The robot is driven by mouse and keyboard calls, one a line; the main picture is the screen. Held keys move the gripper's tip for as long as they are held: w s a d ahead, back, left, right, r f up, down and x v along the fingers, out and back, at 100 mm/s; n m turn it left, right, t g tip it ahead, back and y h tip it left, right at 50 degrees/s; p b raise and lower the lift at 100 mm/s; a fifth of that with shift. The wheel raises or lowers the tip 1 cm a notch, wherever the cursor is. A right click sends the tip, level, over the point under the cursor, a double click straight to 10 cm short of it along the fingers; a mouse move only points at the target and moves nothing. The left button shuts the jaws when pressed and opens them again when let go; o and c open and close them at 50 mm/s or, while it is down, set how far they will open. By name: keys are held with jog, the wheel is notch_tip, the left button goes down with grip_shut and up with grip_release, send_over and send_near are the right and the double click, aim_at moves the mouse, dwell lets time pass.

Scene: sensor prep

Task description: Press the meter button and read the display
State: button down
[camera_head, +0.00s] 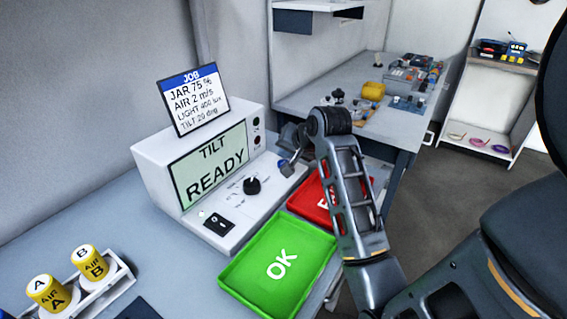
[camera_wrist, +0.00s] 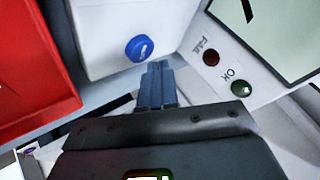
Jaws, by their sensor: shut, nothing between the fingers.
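The white meter (camera_head: 160,165) stands on the left bench. Its green display (camera_head: 208,166) reads "TILT READY". A black knob (camera_head: 252,186) and a black switch (camera_head: 219,222) are on its sloped front panel. In the wrist view the round blue button (camera_wrist: 139,48) is on the white panel. My gripper (camera_wrist: 157,68) is shut and empty, its fingertips just below the button in that view; I cannot tell whether they touch it. In the head view my gripper (camera_head: 287,163) is over the panel's right end, partly hidden by my arm.
A job card (camera_head: 194,98) on the meter lists JAR 75 %, AIR 2 m/s, LIGHT 400 lux, TILT 20 deg. FAIL (camera_wrist: 211,57) and OK (camera_wrist: 241,88) lamps look unlit. A green OK tray (camera_head: 258,246) and a red tray (camera_head: 305,201) lie in front. Yellow AIR jars (camera_head: 47,292) stand left.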

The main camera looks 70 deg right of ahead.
jog(key=shift+f, duration=0.1)
jog(key=shift+f, duration=0.35)
jog(key=shift+f, duration=0.45)
dwell(1.1)
jog(key=shift+r, duration=0.1)
jog(key=shift+r+p, duration=0.8)
jog(key=shift+p, duration=0.35)
notch_tip(320, 180, up, 3)
jog(key=p, duration=0.3)
jog(key=shift+r+p, duration=0.75)
jog(key=shift+r, duration=0.3)
